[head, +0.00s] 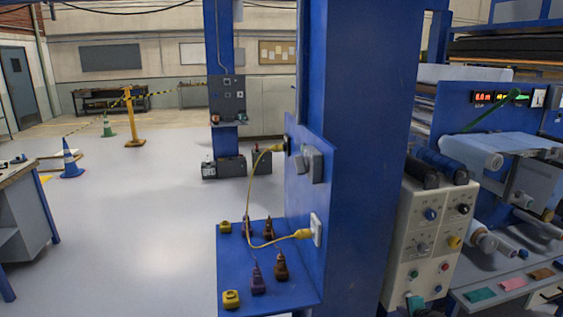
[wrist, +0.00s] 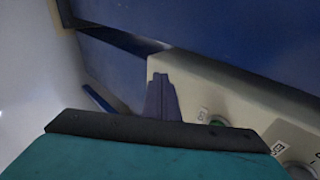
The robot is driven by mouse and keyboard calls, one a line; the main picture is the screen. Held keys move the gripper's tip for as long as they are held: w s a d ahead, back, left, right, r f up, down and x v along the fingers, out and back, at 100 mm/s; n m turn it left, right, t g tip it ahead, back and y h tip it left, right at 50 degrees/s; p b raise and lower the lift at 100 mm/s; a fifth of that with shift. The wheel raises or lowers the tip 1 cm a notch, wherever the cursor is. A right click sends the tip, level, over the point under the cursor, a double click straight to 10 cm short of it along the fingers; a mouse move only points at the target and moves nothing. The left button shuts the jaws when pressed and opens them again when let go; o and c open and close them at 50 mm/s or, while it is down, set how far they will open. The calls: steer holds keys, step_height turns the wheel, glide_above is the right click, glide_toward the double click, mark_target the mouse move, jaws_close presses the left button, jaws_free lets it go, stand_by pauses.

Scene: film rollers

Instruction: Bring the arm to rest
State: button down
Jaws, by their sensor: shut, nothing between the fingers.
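My gripper (wrist: 161,98) shows in the wrist view as two grey-purple fingers closed together, with nothing between them. They stick out past the dark edge of a teal block that fills the bottom of that view. Behind the fingers is the cream control box (wrist: 215,95) with a green button, apparently close by; I cannot tell whether they touch. In the head view the same kind of cream control box (head: 428,240) stands right of the blue column. A small teal piece at its lower front may be part of my arm; the rest of the arm is not clearly visible.
A blue shelf (head: 270,295) holds yellow and dark plugs, with a yellow cable (head: 255,190) running to sockets above. The blue column (head: 365,150) stands beside it. Film rollers (head: 470,150) are at the right. Open grey floor (head: 140,210) lies left, with cones and a barrier.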

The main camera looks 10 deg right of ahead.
steer(key=w+a+f+n+g+y, duration=0.15)
steer(key=a+f, duration=0.35)
steer(key=a, duration=0.6)
steer(key=a+f+n+g+y, duration=0.1)
steer(key=a+f+n+y, duration=0.3)
steer(key=a, duration=0.8)
steer(key=s+a+f+n+g, duration=0.2)
steer(key=s+a+f, duration=0.15)
steer(key=a, duration=0.45)
steer(key=s+a+f+n+g, duration=0.1)
steer(key=s+a+f, duration=0.2)
steer(key=a+f, duration=0.35)
steer(key=s+a+f+n+g, duration=0.2)
steer(key=s+a+n+g, duration=0.1)
steer(key=s+a, duration=0.5)
steer(key=s+a+f+n+g, duration=0.25)
steer(key=s+a, duration=0.25)
steer(key=s, duration=0.4)
steer(key=s+d+r+n+g+h, duration=0.1)
steer(key=s+d+n+g, duration=0.1)
steer(key=s, duration=0.4)
steer(key=s+d+r+n+g+h, duration=0.1)
steer(key=s+d+n+g+h, duration=0.1)
steer(key=s, duration=0.5)
steer(key=shift+s+d+r+n+g, duration=0.2)
steer(key=shift+s+r+n+g, duration=0.15)
steer(key=shift+n, duration=0.55)
